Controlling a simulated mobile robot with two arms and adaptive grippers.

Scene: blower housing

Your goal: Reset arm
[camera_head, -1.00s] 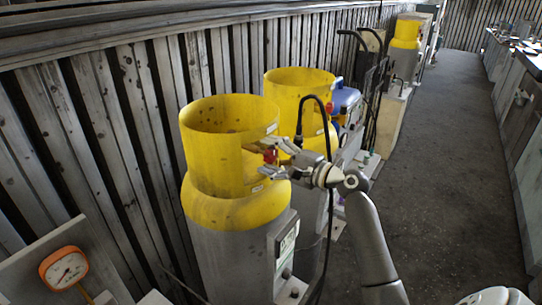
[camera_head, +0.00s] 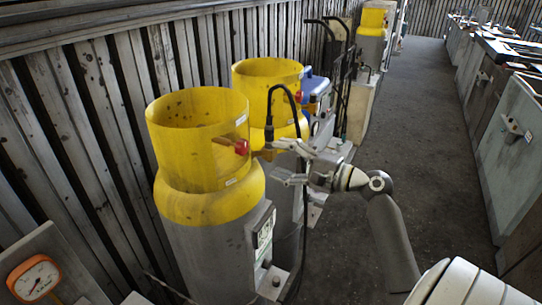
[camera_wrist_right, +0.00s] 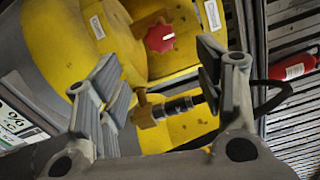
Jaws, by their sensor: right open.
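My right gripper (camera_head: 277,162) is open, just right of the front gas cylinder's yellow collar (camera_head: 198,125). A red valve knob (camera_head: 241,147) shows in the collar's opening, to the left of the fingertips. In the right wrist view my gripper (camera_wrist_right: 165,95) has its fingers spread wide. The red knob (camera_wrist_right: 160,37) shows beyond them, with a brass fitting and dark hose connector (camera_wrist_right: 172,108) in the gap between the fingers. I cannot tell whether the fingers touch anything. My left gripper is not in view.
A second yellow-topped cylinder (camera_head: 268,82) stands behind the first. A black hose (camera_head: 271,100) loops up beside my right gripper. A round gauge (camera_head: 35,278) is at the lower left. The floor aisle (camera_head: 430,120) on the right is clear, with cabinets (camera_head: 510,140) along it.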

